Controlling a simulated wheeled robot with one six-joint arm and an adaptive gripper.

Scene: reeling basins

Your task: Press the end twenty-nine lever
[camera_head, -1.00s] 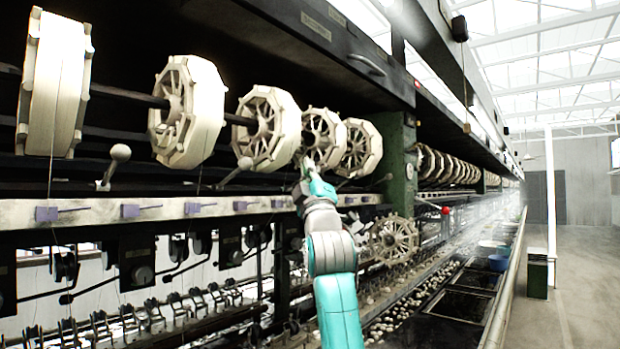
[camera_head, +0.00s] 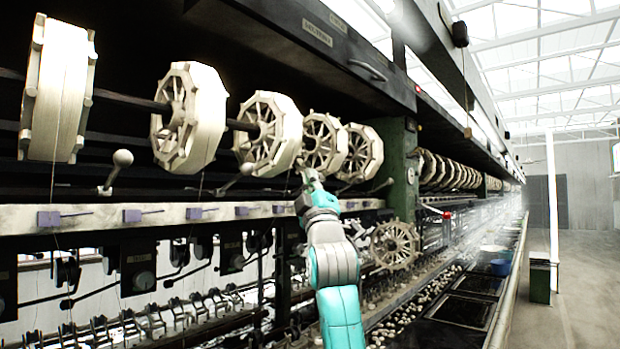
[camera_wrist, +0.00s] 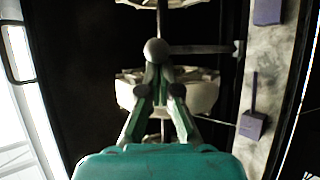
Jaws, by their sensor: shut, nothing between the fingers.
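A lever with a round grey ball knob (camera_wrist: 156,50) shows in the wrist view, its rod running right to the pale rail. My gripper (camera_wrist: 161,76) is shut and empty, its fingertips right at the near side of this knob. I cannot tell whether they touch it. In the head view my gripper (camera_head: 309,176) is in front of the reels, above the rail, and this lever is mostly hidden behind it. Similar ball levers stand at the left (camera_head: 122,158), the middle (camera_head: 245,165) and the right. No end number is readable on any lever.
White reels (camera_head: 190,118) line a dark shaft behind the levers. The pale rail (camera_head: 80,217) carries purple blocks (camera_head: 194,213). A green post (camera_head: 402,170) stands right of my arm, with a lower reel (camera_head: 395,246) nearby.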

